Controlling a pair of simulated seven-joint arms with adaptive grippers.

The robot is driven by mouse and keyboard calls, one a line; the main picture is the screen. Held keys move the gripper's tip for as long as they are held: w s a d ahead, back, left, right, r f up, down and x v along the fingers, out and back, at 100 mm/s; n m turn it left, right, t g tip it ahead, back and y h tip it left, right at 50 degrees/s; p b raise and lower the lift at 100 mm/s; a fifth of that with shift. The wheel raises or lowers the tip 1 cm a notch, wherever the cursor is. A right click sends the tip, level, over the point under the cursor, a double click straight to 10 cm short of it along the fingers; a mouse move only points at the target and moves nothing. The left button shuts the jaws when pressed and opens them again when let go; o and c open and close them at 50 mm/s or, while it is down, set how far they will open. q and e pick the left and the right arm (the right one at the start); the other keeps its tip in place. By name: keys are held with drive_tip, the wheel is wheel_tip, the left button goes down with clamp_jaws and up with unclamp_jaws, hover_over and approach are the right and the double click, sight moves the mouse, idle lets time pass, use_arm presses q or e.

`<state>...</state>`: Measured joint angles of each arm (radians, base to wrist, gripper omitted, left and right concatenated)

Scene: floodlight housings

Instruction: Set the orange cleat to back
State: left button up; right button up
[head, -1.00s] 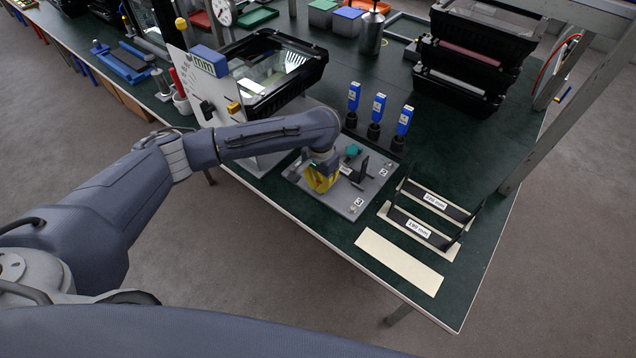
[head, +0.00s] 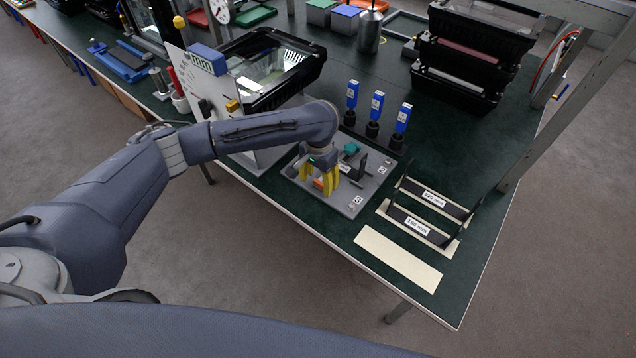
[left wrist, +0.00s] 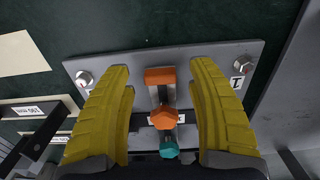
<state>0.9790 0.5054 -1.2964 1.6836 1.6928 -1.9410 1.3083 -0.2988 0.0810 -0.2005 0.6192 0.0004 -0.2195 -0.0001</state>
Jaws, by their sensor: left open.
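The orange cleat shows in the left wrist view as an orange block (left wrist: 160,77) and a six-sided orange knob (left wrist: 163,118) along a grey bar on a grey plate. It shows partly as a small orange patch (head: 319,184) in the head view, between the yellow fingers. A teal knob (left wrist: 169,150) sits just beyond the orange knob in the wrist view; teal also shows in the head view (head: 351,148). My left gripper (head: 317,188) is open over the plate (head: 352,206). Its fingers stand on either side of the cleat, with visible gaps. My right gripper is not in view.
A black upright bracket (head: 358,167) stands on the plate right of the gripper. Blue-topped tools (head: 378,105) stand behind it. Black racks (head: 432,208) with labels are to the right. A white panel (head: 222,90) and black housing (head: 268,82) stand behind my left arm.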

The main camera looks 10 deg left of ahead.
sight(318, 183)
use_arm(q)
wheel_tip(318, 183, up, 10)
drive_tip(key=shift+r, duration=0.25)
idle(0.3)
idle(0.3)
